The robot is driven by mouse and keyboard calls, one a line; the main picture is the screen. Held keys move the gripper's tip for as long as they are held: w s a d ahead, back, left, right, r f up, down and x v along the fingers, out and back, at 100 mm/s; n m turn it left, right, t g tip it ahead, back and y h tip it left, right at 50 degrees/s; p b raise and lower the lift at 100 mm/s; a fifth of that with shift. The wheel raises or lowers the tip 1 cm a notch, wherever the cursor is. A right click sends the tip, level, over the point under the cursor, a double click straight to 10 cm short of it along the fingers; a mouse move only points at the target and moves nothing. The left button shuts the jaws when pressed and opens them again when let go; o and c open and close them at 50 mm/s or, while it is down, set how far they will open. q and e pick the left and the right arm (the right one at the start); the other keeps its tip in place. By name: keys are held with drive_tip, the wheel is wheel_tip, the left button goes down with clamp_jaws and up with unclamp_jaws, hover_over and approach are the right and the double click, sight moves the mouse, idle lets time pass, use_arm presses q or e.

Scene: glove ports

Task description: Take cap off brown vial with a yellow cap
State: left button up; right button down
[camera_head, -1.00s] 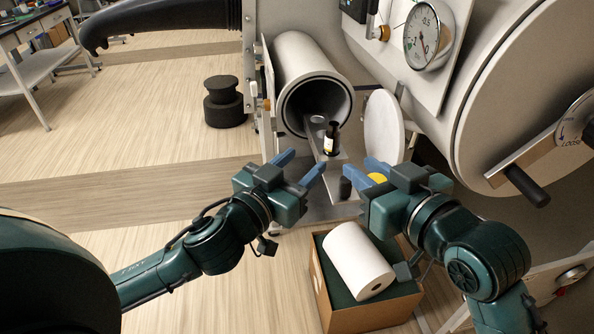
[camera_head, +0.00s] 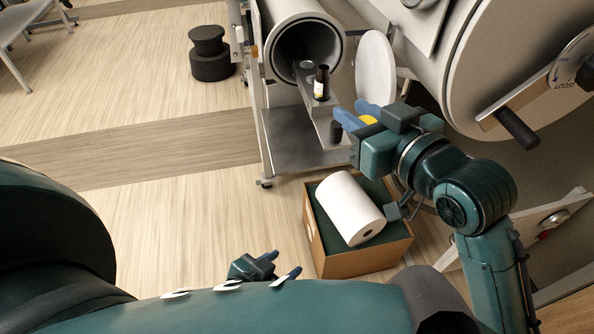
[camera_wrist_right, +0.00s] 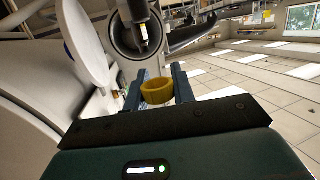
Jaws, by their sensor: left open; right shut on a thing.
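The brown vial (camera_head: 321,84) stands upright and uncapped on the tray at the mouth of the white cylinder, its label partly visible. It also shows in the right wrist view (camera_wrist_right: 143,38), beyond the fingers. My right gripper (camera_head: 351,110) is shut on the yellow cap (camera_head: 368,119), which sits between the blue fingers in the right wrist view (camera_wrist_right: 157,91). The cap is apart from the vial, to its lower right in the head view. My left gripper (camera_head: 286,262) is open and empty, low in the head view, far from the vial and partly hidden by my arm.
The white cylinder (camera_head: 301,20) opens above the tray (camera_head: 312,110), with a round white door (camera_head: 375,68) beside it. A cardboard box (camera_head: 366,262) holding a white roll (camera_head: 350,208) stands below my right gripper.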

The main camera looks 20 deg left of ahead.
drive_tip(key=s+d+f+m+t+h, duration=0.1)
drive_tip(key=d+f+m+t+h, duration=0.1)
drive_tip(key=d, duration=0.6)
drive_tip(key=s+d+f+m+t+h, duration=0.1)
drive_tip(key=d+f+m+h, duration=0.3)
drive_tip(key=d, duration=0.5)
drive_tip(key=s+d+f+m+t+h, duration=0.1)
drive_tip(key=d+f+m+h, duration=0.3)
drive_tip(key=d, duration=0.5)
wheel_tip(320, 180, down, 2)
drive_tip(key=shift+s+t+h, duration=0.35)
drive_tip(key=shift+t+h, duration=0.45)
drive_tip(key=shift+h, duration=0.3)
drive_tip(key=shift+r, duration=0.1)
drive_tip(key=a+r+n+g+y, duration=0.4)
drive_tip(key=a+r+n+y, duration=0.5)
drive_tip(key=a, duration=0.4)
drive_tip(key=w+a+f+n+g+y, duration=0.3)
drive_tip(key=w+a+f+g+y, duration=0.1)
drive_tip(key=g+y, duration=0.1)
drive_tip(key=shift+w+f+n, duration=0.25)
drive_tip(key=shift+n, duration=0.15)
drive_tip(key=shift+s, duration=0.1)
